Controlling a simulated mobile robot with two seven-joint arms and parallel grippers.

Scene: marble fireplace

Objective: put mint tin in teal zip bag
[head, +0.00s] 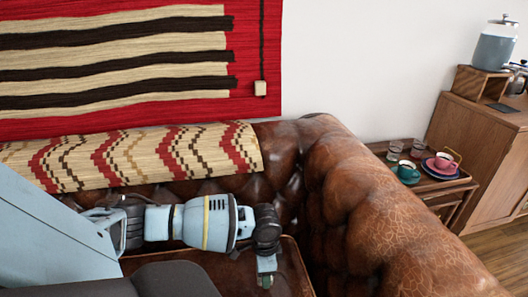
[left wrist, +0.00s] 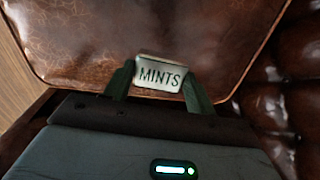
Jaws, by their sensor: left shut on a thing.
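The mint tin (left wrist: 160,75) is a small pale metal tin with "MINTS" in dark letters, seen in the left wrist view. My left gripper (left wrist: 160,88) is shut on it, one dark green finger at each side of the tin. Behind the tin is the brown leather sofa seat; I cannot tell how far above the seat the tin is. In the head view my left gripper (head: 266,271) points down over the seat near the sofa's right arm, and the tin cannot be made out there. The teal zip bag is not seen in either view. My right gripper is out of view.
The tufted leather sofa (head: 350,190) has a high right arm and a patterned throw (head: 140,155) over its back. Beyond the arm, a small side table (head: 458,181) carries a teal cup (head: 407,172), a pink cup (head: 445,162) and glasses. A wooden cabinet (head: 485,150) stands behind.

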